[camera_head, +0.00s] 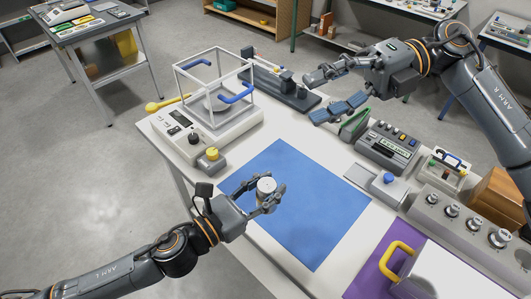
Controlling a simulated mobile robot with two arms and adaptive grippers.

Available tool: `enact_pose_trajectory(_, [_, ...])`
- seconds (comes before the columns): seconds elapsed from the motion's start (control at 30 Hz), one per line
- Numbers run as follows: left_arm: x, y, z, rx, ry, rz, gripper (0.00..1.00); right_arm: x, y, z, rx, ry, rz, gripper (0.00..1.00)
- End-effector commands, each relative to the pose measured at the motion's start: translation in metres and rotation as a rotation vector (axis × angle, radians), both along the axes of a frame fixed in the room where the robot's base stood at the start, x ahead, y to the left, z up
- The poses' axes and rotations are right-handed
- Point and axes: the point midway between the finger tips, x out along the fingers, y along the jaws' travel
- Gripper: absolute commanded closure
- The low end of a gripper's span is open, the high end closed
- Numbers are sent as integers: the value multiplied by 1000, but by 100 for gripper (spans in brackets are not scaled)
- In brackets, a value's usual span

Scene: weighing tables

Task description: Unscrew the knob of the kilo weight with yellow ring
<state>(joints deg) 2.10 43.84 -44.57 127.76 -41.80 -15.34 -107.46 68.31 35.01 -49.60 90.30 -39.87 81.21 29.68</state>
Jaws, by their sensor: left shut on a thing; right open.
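My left gripper (263,195) is shut on a pale metal cylinder, apparently a kilo weight (266,185), with its fingers around the sides. The weight is upright over the blue mat (310,215); I cannot tell whether it touches the mat. Its top looks light and round; a yellow ring and a separate knob cannot be made out, and the fingers hide part of its side. My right gripper (316,97) is open and empty, above the back of the table, up and right of the weight.
The mat around the weight is clear.

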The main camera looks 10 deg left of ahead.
Motion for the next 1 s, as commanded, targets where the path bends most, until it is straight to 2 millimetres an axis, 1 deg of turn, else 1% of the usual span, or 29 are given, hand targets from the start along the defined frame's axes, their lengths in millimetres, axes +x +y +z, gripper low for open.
enact_pose_trajectory(0.03, [0, 0, 4, -3, -7, -2, 100, -10, 21, -11, -80, -62, 58, 42])
enact_pose_trajectory(0.1, [0, 0, 4, -3, -7, -2, 100, -22, 45, -33, -213, -162, 130, 42])
enact_pose_trajectory(0.17, [0, 0, 4, -3, -7, -1, 100, -30, 63, -55, -345, -266, 195, 42])
enact_pose_trajectory(0.2, [0, 0, 4, -3, -7, -1, 100, -34, 73, -69, -439, -344, 236, 42])
enact_pose_trajectory(0.3, [0, 0, 4, -3, -7, -1, 100, -35, 84, -98, -654, -526, 313, 42])
enact_pose_trajectory(0.43, [0, 0, 3, -3, -7, -1, 100, -27, 87, -119, -864, -719, 371, 42])
enact_pose_trajectory(0.5, [0, 0, 3, -3, -7, -2, 100, -21, 87, -124, -939, -791, 385, 42])
enact_pose_trajectory(0.6, [0, -1, 3, -3, -7, -2, 100, -16, 86, -128, -1002, -850, 395, 42])
enact_pose_trajectory(0.67, [0, -1, 3, -3, -7, -2, 100, -14, 86, -132, -1019, -866, 398, 42])
enact_pose_trajectory(0.77, [0, -1, 3, -3, -7, -2, 100, -14, 85, -142, -1026, -871, 399, 42])
enact_pose_trajectory(1.0, [0, -1, 4, -3, -7, -2, 100, -14, 85, -180, -1021, -867, 399, 42])
